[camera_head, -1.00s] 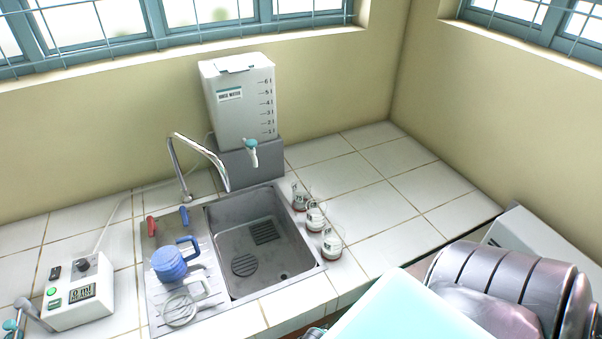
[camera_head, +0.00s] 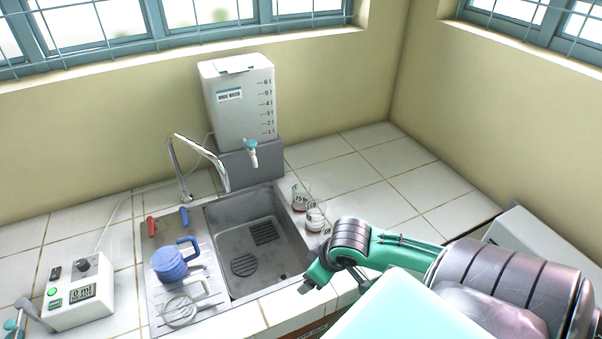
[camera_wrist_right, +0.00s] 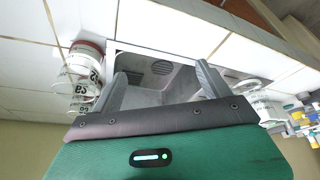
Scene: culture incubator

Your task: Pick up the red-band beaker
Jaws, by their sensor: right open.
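Glass beakers stand on the tiles along the right side of the sink. In the head view the far beaker (camera_head: 300,197) and the middle beaker (camera_head: 315,217) show, with reddish bottoms; my right arm covers the nearest. In the right wrist view several beakers cluster at the left, and the upper one (camera_wrist_right: 87,52) shows a red band. Their overlap hides which others have one. My right gripper (camera_head: 308,283) is over the sink's front right corner. In the right wrist view my right gripper (camera_wrist_right: 162,78) is open and empty, with the beakers outside its left finger. My left gripper is out of view.
The sink (camera_head: 262,250) lies left of the beakers. A tap (camera_head: 200,152) and a white water tank (camera_head: 238,100) stand behind. The tiles (camera_head: 375,170) behind right are clear.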

